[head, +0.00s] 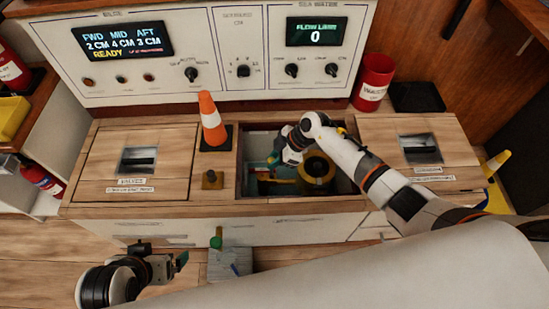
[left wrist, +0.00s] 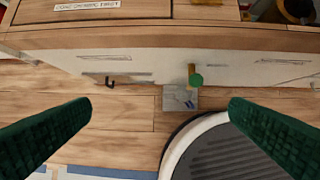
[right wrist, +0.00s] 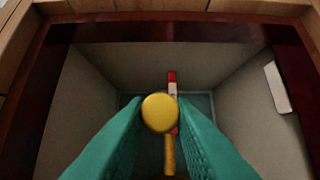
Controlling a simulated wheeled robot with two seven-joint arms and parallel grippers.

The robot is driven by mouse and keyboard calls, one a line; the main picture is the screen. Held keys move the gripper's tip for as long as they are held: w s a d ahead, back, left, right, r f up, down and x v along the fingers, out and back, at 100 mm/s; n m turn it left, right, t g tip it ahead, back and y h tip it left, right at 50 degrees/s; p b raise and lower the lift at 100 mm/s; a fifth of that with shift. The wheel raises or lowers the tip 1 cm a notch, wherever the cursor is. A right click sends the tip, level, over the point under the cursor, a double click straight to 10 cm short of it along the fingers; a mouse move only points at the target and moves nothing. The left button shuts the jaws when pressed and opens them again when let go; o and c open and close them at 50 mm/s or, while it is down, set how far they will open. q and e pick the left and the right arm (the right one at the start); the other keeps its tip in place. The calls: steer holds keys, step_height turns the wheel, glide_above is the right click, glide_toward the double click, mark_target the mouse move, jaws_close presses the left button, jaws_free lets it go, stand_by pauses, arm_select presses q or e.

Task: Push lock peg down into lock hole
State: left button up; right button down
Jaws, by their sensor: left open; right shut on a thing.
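My right gripper (head: 273,159) reaches down into the open compartment (head: 240,165) in the bench. In the right wrist view its teal fingers (right wrist: 160,125) are shut on a yellow round-topped piece (right wrist: 159,112) with a yellow shaft (right wrist: 169,155). I cannot tell whether this is the lock peg. A small brass block with a knob (head: 212,180) stands on the bench top left of the compartment; no lock hole can be made out. My left gripper (head: 180,262) is open and empty, low in front of the bench. Its green fingers (left wrist: 160,125) are wide apart in the left wrist view.
An orange and white cone (head: 211,120) stands left of the compartment. A yellow ring-shaped part (head: 317,170) sits inside it at right. A red and white item (right wrist: 172,85) lies beyond the held piece. A green-knobbed brass lever (head: 216,239) projects at the bench front. A red can (head: 375,80) stands behind.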

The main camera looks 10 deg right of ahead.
arm_select(q)
steer(key=shift+s+a, duration=0.15)
steer(key=shift+s, duration=0.3)
steer(key=shift+s+g, duration=0.25)
steer(key=shift+g, duration=0.15)
steer(key=shift+s+a+g+p, duration=0.2)
steer(key=shift+s+g+p, duration=0.15)
steer(key=shift+s, duration=0.2)
steer(key=shift+w+f, duration=0.1)
steer(key=shift+w, duration=0.05)
arm_select(e)
steer(key=shift+f, duration=0.1)
